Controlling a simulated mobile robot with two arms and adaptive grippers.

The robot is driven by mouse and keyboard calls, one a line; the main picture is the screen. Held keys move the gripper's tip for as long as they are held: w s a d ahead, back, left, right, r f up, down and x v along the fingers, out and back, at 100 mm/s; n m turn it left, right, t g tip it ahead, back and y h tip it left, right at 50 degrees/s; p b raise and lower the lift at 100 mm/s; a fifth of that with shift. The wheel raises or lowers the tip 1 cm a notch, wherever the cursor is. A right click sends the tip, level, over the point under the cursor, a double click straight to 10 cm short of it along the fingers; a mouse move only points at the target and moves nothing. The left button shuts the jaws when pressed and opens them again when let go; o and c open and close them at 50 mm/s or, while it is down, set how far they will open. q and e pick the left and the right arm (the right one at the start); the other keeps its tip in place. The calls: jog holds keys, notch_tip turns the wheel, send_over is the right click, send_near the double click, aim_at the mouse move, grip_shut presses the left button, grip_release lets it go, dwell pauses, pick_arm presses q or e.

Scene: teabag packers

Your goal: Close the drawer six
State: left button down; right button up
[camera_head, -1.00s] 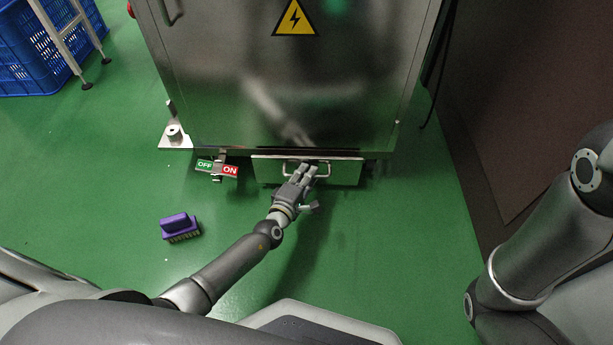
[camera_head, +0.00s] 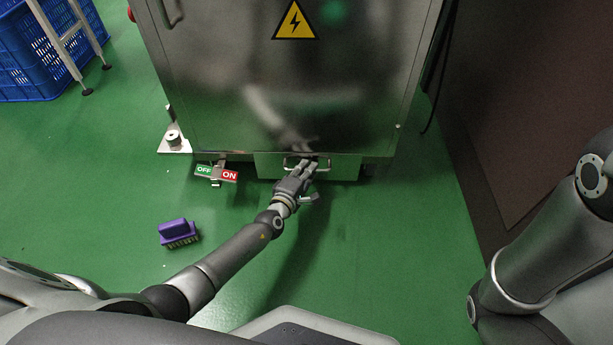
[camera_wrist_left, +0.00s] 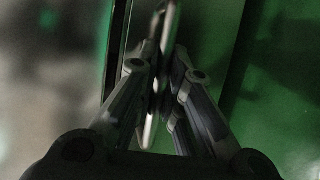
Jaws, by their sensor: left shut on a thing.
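The drawer (camera_head: 268,166) is a low metal front with a bar handle, under the steel cabinet (camera_head: 290,95). Its front now sits close beneath the cabinet's lower edge, with no open top showing. My left gripper (camera_head: 308,166) reaches the handle from the front and is shut on it. In the left wrist view the fingers close around the drawer handle (camera_wrist_left: 165,60). Part of the handle is hidden behind the fingers. My right gripper is out of view; only my right arm shows at the right.
OFF and ON tags (camera_head: 216,172) hang left of the drawer. A purple brush (camera_head: 178,231) lies on the green floor, left of my arm. A blue crate (camera_head: 45,50) stands at the top left. A brown panel (camera_head: 525,100) stands at the right.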

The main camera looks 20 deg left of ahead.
pick_arm(q)
jog(key=shift+w+a, duration=0.15)
jog(key=c, duration=1.8)
grip_release()
jog(key=shift+w+r, duration=0.1)
